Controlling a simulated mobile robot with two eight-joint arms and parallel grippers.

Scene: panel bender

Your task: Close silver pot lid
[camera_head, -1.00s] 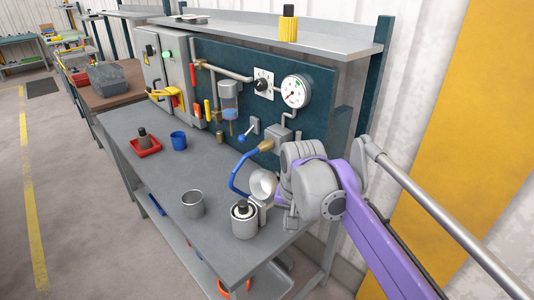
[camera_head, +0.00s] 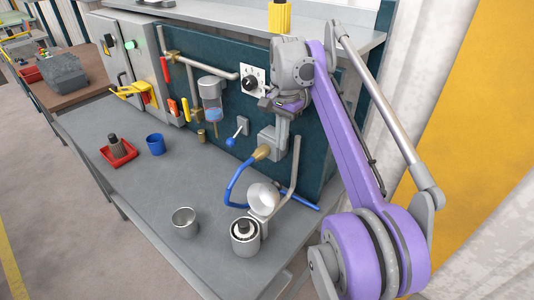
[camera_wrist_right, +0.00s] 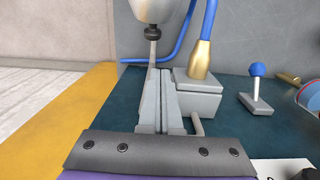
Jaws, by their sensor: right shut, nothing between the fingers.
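The silver pot (camera_head: 245,238) stands near the front right of the grey workbench, with a dark-topped piece inside its open mouth. Its round lid (camera_head: 263,197) is tilted up behind the pot, open. In the right wrist view the lid (camera_wrist_right: 152,8) shows at the top edge with a black knob. My right gripper (camera_head: 283,130) points down in front of the teal panel, above and behind the lid and apart from it. In the wrist view its two fingers (camera_wrist_right: 160,75) are together and empty. My left gripper is not in view.
An open grey cup (camera_head: 185,222) stands left of the pot. A blue hose (camera_head: 232,185) curves from a brass fitting and grey box behind the lid. A blue cup (camera_head: 155,144) and red tray (camera_head: 118,155) stand farther left. The bench between is clear.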

